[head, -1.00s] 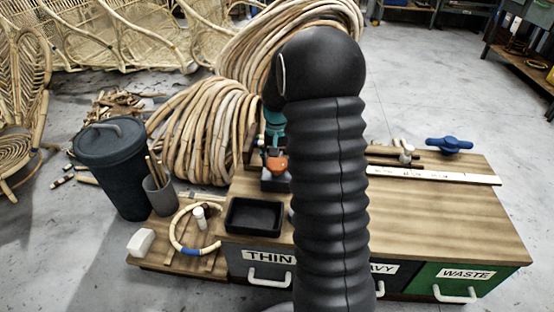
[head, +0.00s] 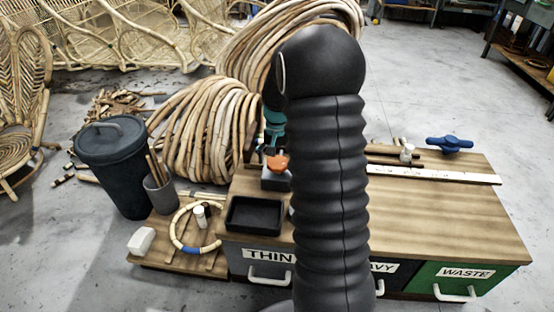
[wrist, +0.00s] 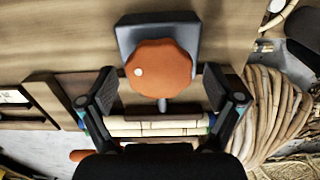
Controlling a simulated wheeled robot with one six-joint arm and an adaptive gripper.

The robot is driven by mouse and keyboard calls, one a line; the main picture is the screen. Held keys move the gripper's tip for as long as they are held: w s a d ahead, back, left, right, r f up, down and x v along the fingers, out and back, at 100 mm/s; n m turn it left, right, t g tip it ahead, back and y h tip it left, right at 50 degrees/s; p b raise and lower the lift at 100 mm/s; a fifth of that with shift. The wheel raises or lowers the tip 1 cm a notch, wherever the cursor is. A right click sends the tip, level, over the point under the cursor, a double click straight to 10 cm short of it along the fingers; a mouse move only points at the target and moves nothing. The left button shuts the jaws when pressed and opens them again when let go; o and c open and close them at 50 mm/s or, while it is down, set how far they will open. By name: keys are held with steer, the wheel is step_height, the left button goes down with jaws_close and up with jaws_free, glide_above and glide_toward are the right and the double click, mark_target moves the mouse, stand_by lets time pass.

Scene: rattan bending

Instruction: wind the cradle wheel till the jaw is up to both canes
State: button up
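The orange cradle wheel (wrist: 160,68), a scalloped knob with a pale dot at its left, sits on a grey block (wrist: 128,38) in the wrist view. It also shows small in the head view (head: 277,163), beside my arm. A short shaft runs from the wheel to a dark brown jaw bar (wrist: 158,117). Two pale canes (wrist: 160,128) lie side by side along the jaw; whether it touches both I cannot tell. My gripper (wrist: 161,88) is open, its fingers apart on either side below the wheel, holding nothing.
A black tray (head: 255,215) and a cane ring (head: 183,238) lie left of my arm. A blue handle (head: 449,143) and a white ruler strip (head: 450,175) are at right. Large cane coils (head: 205,130) stand behind. The bench's right half is mostly clear.

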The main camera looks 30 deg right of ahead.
mark_target(278, 168)
step_height(278, 168, up, 12)
stand_by(0.7)
stand_by(0.4)
steer(key=s+a+r+n+t, duration=0.2)
steer(key=s+a, duration=0.3)
steer(key=s, duration=0.4)
steer(key=s+a+r+n+t, duration=0.1)
steer(key=s+a+r+n, duration=0.1)
steer(key=s+a, duration=0.4)
steer(key=s+a+r+n+t, duration=0.2)
steer(key=s+a, duration=0.3)
steer(key=s, duration=0.8)
steer(key=shift+a+r+n+t, duration=0.2)
steer(key=shift+n+t, duration=0.1)
steer(key=shift+n, duration=0.2)
